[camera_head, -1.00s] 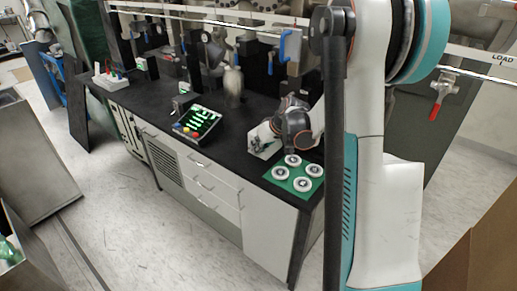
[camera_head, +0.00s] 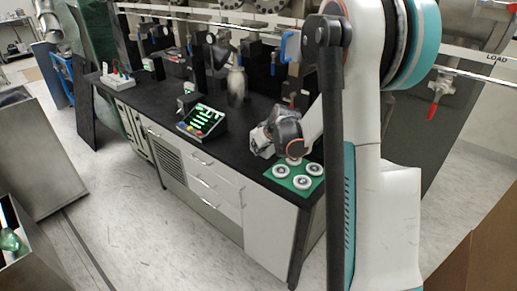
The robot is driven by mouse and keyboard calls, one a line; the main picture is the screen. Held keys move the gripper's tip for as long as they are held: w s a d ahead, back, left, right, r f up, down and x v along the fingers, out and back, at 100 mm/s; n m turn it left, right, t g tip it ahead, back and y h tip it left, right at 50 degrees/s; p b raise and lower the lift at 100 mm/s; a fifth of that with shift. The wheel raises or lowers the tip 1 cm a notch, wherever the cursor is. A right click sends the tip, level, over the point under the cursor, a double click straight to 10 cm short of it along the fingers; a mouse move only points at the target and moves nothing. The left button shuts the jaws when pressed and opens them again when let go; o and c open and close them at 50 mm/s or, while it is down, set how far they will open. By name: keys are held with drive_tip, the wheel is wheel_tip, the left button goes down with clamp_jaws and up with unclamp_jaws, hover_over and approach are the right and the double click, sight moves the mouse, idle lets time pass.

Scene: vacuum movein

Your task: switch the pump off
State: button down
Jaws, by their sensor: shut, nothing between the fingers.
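A dark control box (camera_head: 202,121) with lit green displays stands on the black bench top. It has small red and yellow buttons on its front edge. A white block (camera_head: 117,80) with small coloured parts, red and green among them, stands at the bench's far left end. I cannot tell which of these controls the pump. My gripper (camera_head: 259,141) is shut and empty over the bench, to the right of the control box and apart from it. The wrist partly hides its fingers.
A green mat (camera_head: 311,169) with white round flanges lies at the bench's right front corner, just below my wrist. A grey metal bottle (camera_head: 236,87) stands behind the control box. Pipes and blue-handled valves (camera_head: 290,46) line the back. Open floor (camera_head: 140,210) lies in front.

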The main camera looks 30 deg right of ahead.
drive_tip(key=shift+s+a+f+b, duration=0.15)
drive_tip(key=shift+a+f+b, duration=0.25)
drive_tip(key=shift+f, duration=0.35)
idle(1.0)
drive_tip(key=shift+r, duration=0.15)
drive_tip(key=shift+r+p, duration=0.6)
drive_tip(key=shift+r, duration=0.1)
